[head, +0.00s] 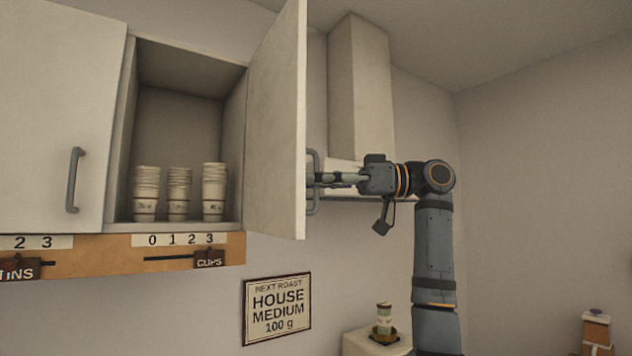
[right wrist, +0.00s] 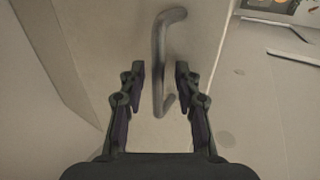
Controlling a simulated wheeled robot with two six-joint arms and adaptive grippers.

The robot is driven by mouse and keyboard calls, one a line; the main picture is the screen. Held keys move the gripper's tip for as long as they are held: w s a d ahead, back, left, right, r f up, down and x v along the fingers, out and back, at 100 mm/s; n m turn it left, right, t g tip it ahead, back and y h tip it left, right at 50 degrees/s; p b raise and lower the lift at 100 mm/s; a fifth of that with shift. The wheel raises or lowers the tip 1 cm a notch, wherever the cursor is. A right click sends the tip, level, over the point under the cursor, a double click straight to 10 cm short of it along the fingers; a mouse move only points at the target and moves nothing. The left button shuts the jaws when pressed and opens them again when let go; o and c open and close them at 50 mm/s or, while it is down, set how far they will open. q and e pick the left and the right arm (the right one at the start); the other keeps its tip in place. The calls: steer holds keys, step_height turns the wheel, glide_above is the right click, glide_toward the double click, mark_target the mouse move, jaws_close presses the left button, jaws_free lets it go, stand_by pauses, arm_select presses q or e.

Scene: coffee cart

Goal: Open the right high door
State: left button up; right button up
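The right high door (head: 275,125) is a pale cabinet door, swung wide open and standing out from the cabinet. Its grey bar handle (head: 315,198) is on the door's far face, near the free edge. My right gripper (head: 320,180) reaches the handle from the right. In the right wrist view my right gripper (right wrist: 160,72) has its fingers on either side of the handle (right wrist: 158,50), with a gap on both sides. It looks open. My left gripper is not in view.
The open cabinet (head: 175,115) holds several stacks of cups (head: 178,190). The left door (head: 55,110) is shut. A range hood (head: 360,95) is behind my right arm. A sign (head: 277,308) hangs below. A small jar (head: 384,318) stands lower right.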

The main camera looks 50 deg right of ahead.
steer(key=v, duration=1.2)
stand_by(0.3)
